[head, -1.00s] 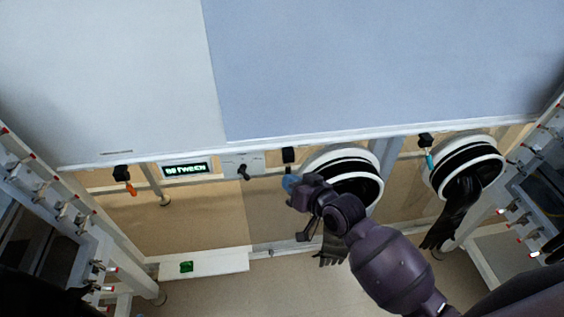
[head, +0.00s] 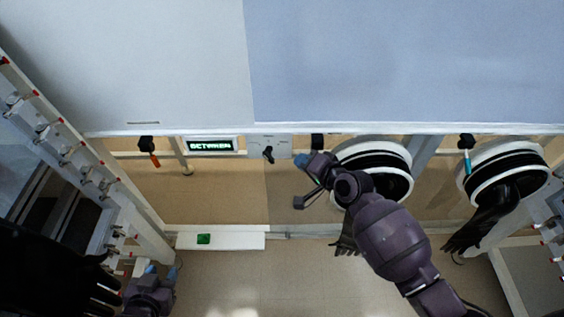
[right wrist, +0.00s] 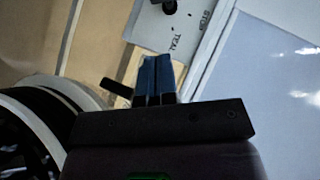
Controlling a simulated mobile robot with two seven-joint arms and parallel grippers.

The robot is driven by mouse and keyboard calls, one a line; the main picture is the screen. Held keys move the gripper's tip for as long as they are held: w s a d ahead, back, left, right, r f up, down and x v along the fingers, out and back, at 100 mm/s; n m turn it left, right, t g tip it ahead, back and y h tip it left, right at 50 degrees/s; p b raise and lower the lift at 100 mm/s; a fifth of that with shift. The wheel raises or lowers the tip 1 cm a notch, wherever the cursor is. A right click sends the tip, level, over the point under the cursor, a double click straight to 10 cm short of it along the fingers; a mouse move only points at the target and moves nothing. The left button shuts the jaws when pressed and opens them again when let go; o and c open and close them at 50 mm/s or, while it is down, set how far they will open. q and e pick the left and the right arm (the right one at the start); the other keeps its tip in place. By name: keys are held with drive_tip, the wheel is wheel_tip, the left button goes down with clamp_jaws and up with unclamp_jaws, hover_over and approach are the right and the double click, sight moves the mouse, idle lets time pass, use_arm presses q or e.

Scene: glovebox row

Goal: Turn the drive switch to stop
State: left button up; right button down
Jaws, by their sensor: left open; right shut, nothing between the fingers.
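The drive switch is a black knob (head: 268,154) on a pale plate (head: 257,141) below the hood's front edge. The right wrist view shows the plate (right wrist: 150,28) with the labels "STOP" and "TEAL"; the knob (right wrist: 170,6) is partly cut off at the top. A display (head: 210,146) left of the plate reads "BETWEEN". My right gripper (head: 301,160) is just right of the knob, apart from it. Its blue fingertips (right wrist: 153,80) are together and empty. My left gripper (head: 160,272) is open at the lower left, far from the switch.
Two white-rimmed glove ports (head: 405,150) (head: 545,160) with black gloves lie right of the switch. An orange-handled tool (head: 153,158) and a teal-handled one (head: 467,163) hang along the front. A white ledge (head: 240,240) bears a green item (head: 203,238). A rack (head: 75,150) stands at left.

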sight(269, 157)
use_arm(q)
drive_tip(key=shift+w+d+f+b, duration=0.1)
drive_tip(key=shift+w+f+b, duration=0.1)
drive_tip(key=shift+w+b, duration=0.15)
use_arm(e)
drive_tip(key=w+a+f, duration=0.2)
drive_tip(key=a+f, duration=0.1)
drive_tip(key=a, duration=0.2)
drive_tip(key=shift+w+a+f, duration=0.15)
drive_tip(key=shift+w+a, duration=0.1)
use_arm(q)
drive_tip(key=shift+s+f, duration=0.1)
drive_tip(key=shift+s, duration=0.1)
